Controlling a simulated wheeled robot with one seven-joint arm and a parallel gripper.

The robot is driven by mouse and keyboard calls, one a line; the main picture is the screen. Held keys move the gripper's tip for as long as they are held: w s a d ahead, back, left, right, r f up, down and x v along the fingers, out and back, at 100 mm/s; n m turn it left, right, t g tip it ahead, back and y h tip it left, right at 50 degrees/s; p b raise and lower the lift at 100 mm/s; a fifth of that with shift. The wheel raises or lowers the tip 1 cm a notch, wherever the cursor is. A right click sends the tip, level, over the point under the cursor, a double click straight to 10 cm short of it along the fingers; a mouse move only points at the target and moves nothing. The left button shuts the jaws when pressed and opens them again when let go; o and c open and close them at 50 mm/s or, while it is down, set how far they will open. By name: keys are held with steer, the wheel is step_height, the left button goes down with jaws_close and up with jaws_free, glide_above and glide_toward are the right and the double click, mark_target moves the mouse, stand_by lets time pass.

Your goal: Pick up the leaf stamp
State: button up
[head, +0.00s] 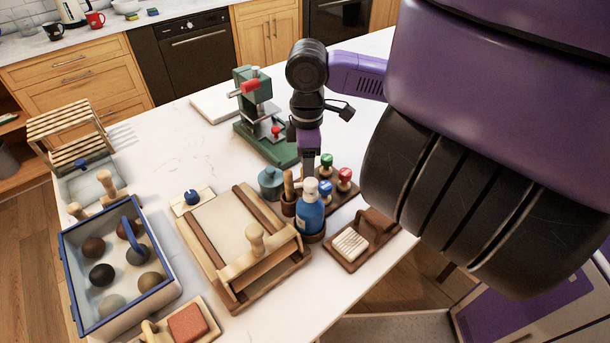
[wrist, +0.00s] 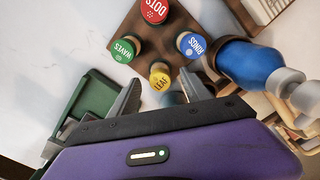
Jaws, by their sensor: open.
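The leaf stamp (wrist: 160,76) has a yellow round top marked LEAF. In the wrist view it stands on a brown wooden rack (wrist: 158,28) with red, green and blue stamps. My gripper (wrist: 163,94) is open, with one finger to either side of the leaf stamp in the picture. I see no contact, and the remaining height is hard to tell. In the head view my gripper (head: 309,163) points down at the left of the stamp rack (head: 345,196). The leaf stamp cannot be made out there.
The red DOTS stamp (wrist: 154,10), green WAVES stamp (wrist: 123,50) and blue stamp (wrist: 191,44) stand close around it. A blue bottle (head: 311,212) stands just in front of the rack. A green press (head: 262,125) stands behind, and a slab board (head: 220,235) lies left.

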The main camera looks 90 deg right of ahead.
steer(key=shift+f, duration=1.7)
jaws_close()
steer(key=shift+r, duration=0.1)
